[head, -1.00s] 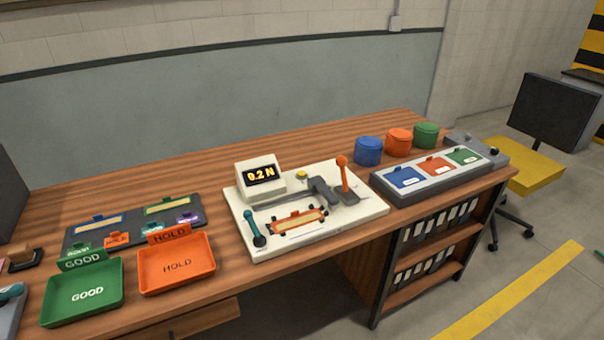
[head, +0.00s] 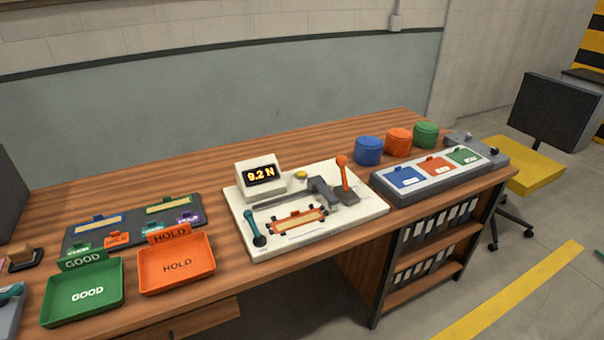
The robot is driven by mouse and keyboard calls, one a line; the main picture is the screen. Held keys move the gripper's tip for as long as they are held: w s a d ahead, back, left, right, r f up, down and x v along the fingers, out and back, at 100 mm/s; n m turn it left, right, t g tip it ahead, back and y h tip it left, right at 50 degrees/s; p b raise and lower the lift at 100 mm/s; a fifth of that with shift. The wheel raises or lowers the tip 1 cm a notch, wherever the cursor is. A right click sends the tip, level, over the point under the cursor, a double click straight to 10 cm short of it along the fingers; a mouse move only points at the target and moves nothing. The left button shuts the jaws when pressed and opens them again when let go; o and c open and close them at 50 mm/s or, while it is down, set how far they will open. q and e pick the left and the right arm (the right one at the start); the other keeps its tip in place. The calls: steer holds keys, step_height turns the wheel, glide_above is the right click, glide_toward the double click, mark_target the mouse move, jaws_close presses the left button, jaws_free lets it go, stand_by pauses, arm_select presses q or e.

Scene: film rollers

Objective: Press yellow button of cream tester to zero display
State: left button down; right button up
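The cream tester (head: 360,213) sits on the wooden bench in the middle of the head view. Its display (head: 261,175) is lit and appears to read 9.2 N or 0.2 N; the first digit is hard to tell. The small yellow button (head: 301,175) is on the tester just right of the display housing. An orange lever (head: 343,172) stands upright at the right, and a teal handle (head: 252,228) is at the left front. A roller with orange ends (head: 298,219) lies in the tester's front holder. Neither of my grippers is in view.
A green GOOD tray (head: 83,292) and an orange HOLD tray (head: 176,262) stand front left. A dark rack (head: 135,222) lies behind them. Right of the tester are a grey three-panel box (head: 398,193) and blue (head: 368,151), orange (head: 398,142) and green (head: 426,134) tubs.

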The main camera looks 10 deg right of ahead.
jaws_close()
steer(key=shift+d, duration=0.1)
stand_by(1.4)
